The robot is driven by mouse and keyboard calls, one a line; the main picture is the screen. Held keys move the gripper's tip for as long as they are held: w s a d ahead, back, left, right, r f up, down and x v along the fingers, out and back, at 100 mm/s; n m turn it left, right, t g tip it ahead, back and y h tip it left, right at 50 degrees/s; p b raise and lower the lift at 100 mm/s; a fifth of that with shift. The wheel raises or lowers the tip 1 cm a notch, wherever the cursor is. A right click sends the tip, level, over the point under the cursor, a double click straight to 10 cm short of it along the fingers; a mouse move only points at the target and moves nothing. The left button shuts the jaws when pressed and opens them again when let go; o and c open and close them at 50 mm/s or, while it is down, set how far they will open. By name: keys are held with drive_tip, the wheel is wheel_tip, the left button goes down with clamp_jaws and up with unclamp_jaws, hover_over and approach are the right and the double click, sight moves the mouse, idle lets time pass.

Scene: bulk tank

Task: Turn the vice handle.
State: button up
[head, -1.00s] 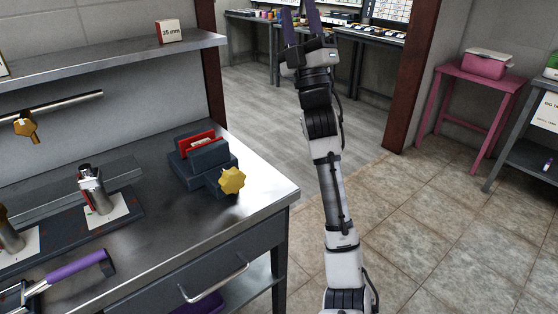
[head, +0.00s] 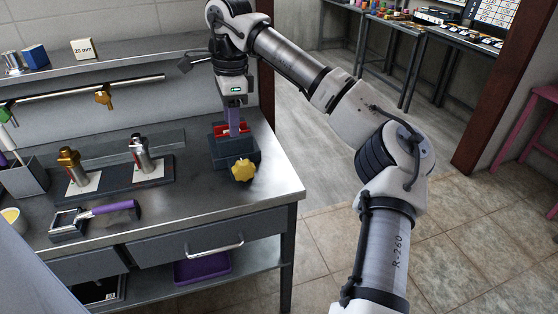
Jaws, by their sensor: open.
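The vice (head: 219,155) is dark blue-grey with red jaw faces and sits near the right end of the metal workbench. Its handle is a yellow star-shaped knob (head: 243,170) on the side facing me. My gripper (head: 234,132) is above the vice, pointing down, with its purple fingers seen edge-on. The fingertips are at the height of the red jaw faces in the picture, behind and above the knob. The gripper is open and not on the knob. Whether the fingertips touch the vice cannot be told.
Two metal cylinders (head: 140,158) stand on a dark tray left of the vice. A purple-handled tool (head: 105,208) lies near the front edge. A shelf (head: 120,64) and a rail with hanging knobs (head: 104,96) run behind. The bench right of the vice is clear.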

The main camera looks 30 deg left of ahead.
sight(241, 162)
drive_tip(key=shift+t+h, duration=0.3)
drive_tip(key=f, duration=0.4)
drive_tip(key=f+p, duration=0.1)
drive_tip(key=f, duration=0.4)
drive_tip(key=f+p, duration=0.1)
drive_tip(key=f, duration=0.3)
drive_tip(key=shift+w+d+f, duration=0.3)
drive_tip(key=shift+d, duration=0.05)
clamp_jaws()
